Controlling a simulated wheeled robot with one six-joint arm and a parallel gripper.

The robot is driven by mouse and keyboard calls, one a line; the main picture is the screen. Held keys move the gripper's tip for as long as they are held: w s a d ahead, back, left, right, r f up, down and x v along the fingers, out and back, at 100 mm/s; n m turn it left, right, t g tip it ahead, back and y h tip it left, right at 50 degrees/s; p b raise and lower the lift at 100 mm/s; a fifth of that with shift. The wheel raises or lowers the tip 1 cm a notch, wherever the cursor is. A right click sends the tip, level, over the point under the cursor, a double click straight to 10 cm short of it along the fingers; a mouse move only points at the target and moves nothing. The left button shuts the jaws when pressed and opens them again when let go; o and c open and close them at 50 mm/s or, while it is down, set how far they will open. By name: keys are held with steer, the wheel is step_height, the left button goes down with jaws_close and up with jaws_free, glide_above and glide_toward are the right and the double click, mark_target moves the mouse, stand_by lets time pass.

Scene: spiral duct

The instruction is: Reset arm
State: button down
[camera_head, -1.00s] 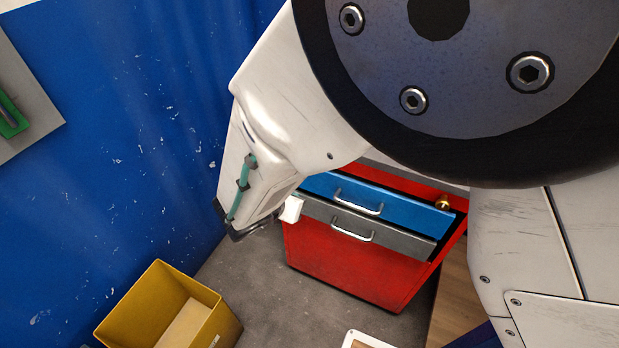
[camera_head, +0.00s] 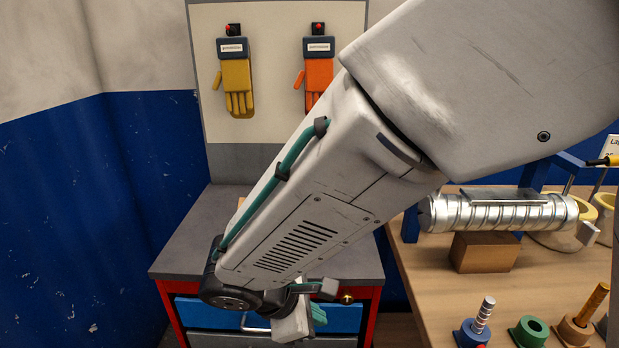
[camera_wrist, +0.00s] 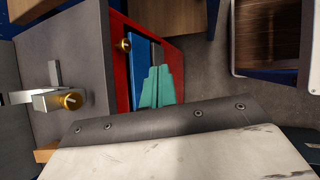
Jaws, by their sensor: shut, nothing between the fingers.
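My arm reaches down across the head view from the upper right. My gripper (camera_head: 318,313) is low in front of the drawer cabinet, partly hidden behind my own wrist. In the wrist view its teal fingers (camera_wrist: 157,72) are together with nothing between them. The red cabinet (camera_head: 371,318) has a grey top (camera_head: 185,255), a blue drawer (camera_head: 195,312) and a brass knob (camera_head: 347,298). I cannot tell whether the fingers touch the cabinet front.
A wooden workbench (camera_head: 420,285) at right carries a spiral metal duct (camera_head: 500,213), a wooden block (camera_head: 484,252) and several coloured pegs and rings. Yellow (camera_head: 237,85) and orange (camera_head: 319,75) gloves hang behind. A metal fitting (camera_wrist: 50,98) sits on the cabinet top.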

steer(key=s+d+r+m+y, duration=0.2)
steer(key=s+d+r+m, duration=0.2)
steer(key=d, duration=0.4)
steer(key=s+d+r+m+g+y, duration=0.1)
steer(key=s+d+r+m+y, duration=0.1)
steer(key=s+d+r+m, duration=0.2)
steer(key=s+d+r+m+g+y, duration=0.1)
steer(key=s+d+r+m, duration=0.3)
steer(key=d+m, duration=0.6)
steer(key=d+r+y, duration=0.1)
steer(key=d+r, duration=0.1)
steer(key=d, duration=0.1)
steer(key=shift+s+d+r+m, duration=0.25)
steer(key=shift+d+r+m, duration=0.1)
steer(key=shift+r+m, duration=0.05)
